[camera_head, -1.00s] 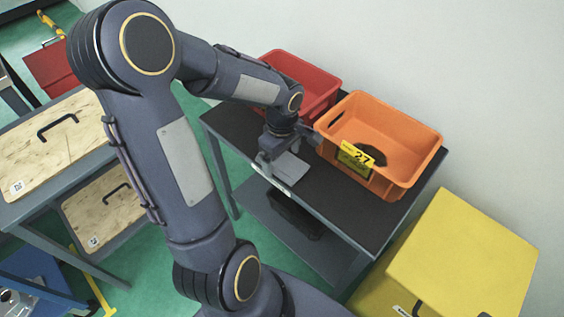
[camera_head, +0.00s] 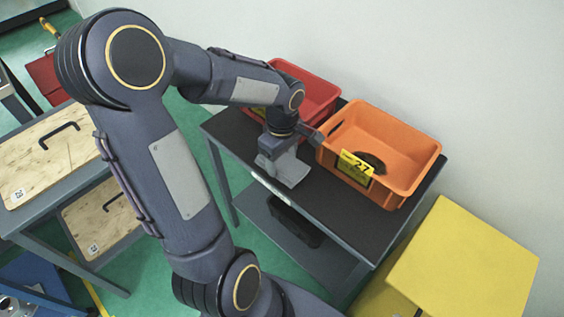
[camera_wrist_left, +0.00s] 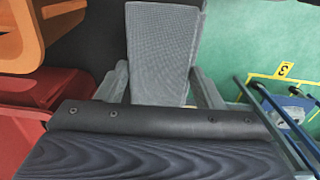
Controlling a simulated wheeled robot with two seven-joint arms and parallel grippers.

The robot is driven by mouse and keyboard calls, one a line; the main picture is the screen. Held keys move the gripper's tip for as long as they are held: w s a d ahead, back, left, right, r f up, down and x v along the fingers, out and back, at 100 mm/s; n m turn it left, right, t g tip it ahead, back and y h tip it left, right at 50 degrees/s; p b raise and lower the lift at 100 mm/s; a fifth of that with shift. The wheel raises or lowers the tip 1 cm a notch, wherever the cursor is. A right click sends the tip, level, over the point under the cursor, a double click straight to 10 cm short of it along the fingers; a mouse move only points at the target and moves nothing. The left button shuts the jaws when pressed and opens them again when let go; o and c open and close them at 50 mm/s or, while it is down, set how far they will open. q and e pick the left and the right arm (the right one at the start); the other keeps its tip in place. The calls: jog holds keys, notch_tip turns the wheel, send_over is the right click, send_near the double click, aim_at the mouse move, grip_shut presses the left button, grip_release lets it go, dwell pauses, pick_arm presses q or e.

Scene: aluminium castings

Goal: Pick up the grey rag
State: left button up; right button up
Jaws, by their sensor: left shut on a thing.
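The grey rag (camera_head: 291,170) is at the front edge of the dark-topped table, below my left gripper (camera_head: 273,163). In the left wrist view the rag (camera_wrist_left: 162,45) is a pale, textured sheet between the two fingers of the left gripper (camera_wrist_left: 160,88), reaching out past their tips. The left gripper is shut on the rag's near end. I cannot tell whether the rag's far end still touches the tabletop. My right gripper is in neither view.
An orange crate (camera_head: 425,163) with a yellow 27 label stands right of the left gripper on the table (camera_head: 338,213). A red crate (camera_head: 325,87) stands behind. A yellow box (camera_head: 465,260) is at lower right. Left is a bench with a wooden panel (camera_head: 50,165).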

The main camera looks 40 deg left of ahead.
pick_arm(q)
jog(key=s+d+r+p, duration=0.1)
jog(key=s+d+r, duration=0.1)
jog(key=s+r, duration=0.8)
jog(key=s, duration=0.4)
jog(key=shift+d+r+p, duration=0.15)
jog(key=shift+p, duration=0.2)
